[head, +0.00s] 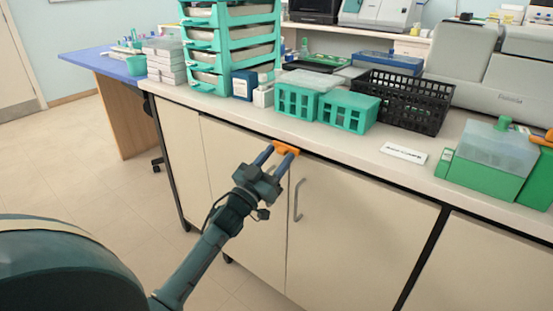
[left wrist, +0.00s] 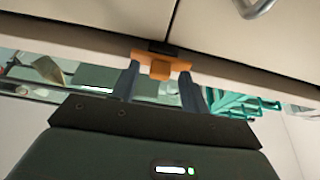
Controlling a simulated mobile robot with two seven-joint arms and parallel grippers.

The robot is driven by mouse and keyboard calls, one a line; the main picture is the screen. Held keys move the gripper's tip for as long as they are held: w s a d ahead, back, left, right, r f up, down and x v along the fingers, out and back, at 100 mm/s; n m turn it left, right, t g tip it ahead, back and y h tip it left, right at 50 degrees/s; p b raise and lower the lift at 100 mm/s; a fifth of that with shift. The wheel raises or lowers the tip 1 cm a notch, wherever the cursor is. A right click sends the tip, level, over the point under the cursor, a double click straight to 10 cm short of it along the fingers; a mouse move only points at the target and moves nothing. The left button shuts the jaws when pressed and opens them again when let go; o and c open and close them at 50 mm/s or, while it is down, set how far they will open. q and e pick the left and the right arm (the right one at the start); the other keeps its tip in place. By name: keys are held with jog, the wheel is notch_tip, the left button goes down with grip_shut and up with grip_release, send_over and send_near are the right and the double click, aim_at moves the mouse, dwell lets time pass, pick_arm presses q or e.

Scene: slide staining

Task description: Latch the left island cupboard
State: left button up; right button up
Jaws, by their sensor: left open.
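The island cupboard has two cream doors, the left one (head: 240,175) and the right one (head: 360,225), which look closed. An orange latch piece (head: 287,147) sits at the top of the seam between them, just under the worktop edge. In the left wrist view the orange latch (left wrist: 160,66) lies crosswise near the door seam, by a small dark block (left wrist: 162,46). My left gripper (head: 276,153) is open, its two blue fingers at the latch, one on either side of its middle tab. I cannot tell whether they touch it. My right gripper is out of view.
A metal door handle (head: 297,200) hangs on the right door near the seam. The worktop (head: 350,150) above holds green racks (head: 347,111), a black basket (head: 403,100) and a green box (head: 490,165). The floor (head: 100,190) to the left is clear.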

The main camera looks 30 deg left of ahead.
pick_arm(q)
jog(key=shift+w, duration=0.1)
jog(key=shift+c, duration=0.4)
jog(key=c, duration=0.9)
